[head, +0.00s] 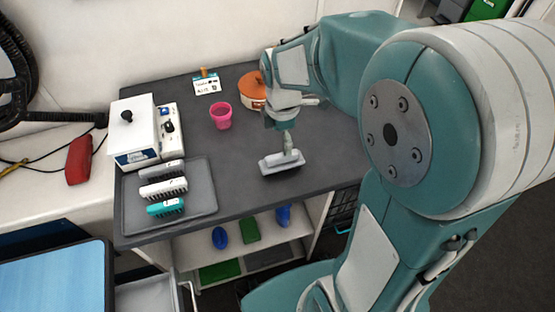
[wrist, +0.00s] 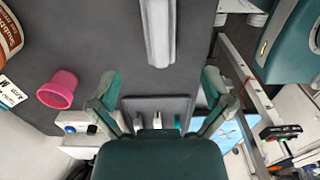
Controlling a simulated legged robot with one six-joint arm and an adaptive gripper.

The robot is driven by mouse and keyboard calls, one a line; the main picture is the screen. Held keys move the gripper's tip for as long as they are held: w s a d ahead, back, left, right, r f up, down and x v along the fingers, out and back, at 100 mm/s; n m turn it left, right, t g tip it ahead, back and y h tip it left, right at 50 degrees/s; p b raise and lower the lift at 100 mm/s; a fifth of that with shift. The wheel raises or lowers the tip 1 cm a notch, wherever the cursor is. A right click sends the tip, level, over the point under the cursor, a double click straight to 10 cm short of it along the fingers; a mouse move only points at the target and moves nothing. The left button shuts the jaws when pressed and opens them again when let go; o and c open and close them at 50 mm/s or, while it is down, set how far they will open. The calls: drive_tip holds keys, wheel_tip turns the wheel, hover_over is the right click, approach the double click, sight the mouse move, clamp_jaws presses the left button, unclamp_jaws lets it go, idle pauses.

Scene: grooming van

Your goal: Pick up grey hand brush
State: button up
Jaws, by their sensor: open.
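A light grey hand brush (head: 282,162), with a flat base and a raised handle, lies on the dark grey table (head: 245,185) near its front edge. My gripper (head: 287,138) is pointed down just above it in the head view. In the wrist view, the long pale grey brush (wrist: 158,30) runs in from the top edge, partly out of frame. My open gripper (wrist: 160,78) shows there with its fingers spread wide and nothing between them. Whether a finger touches the brush cannot be told.
A grey tray (head: 203,200) at left holds grey, white and teal brushes. Behind it stands a white box (head: 135,130). A pink cup (head: 221,116) and an orange pot (head: 250,90) stand behind the grey brush. The table right of the brush is clear.

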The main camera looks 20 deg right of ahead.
sight(282, 163)
wheel_tip(282, 163, down, 10)
drive_tip(key=shift+w+f, duration=0.1)
idle(0.4)
drive_tip(key=shift+d, duration=0.1)
drive_tip(key=c, duration=1.3)
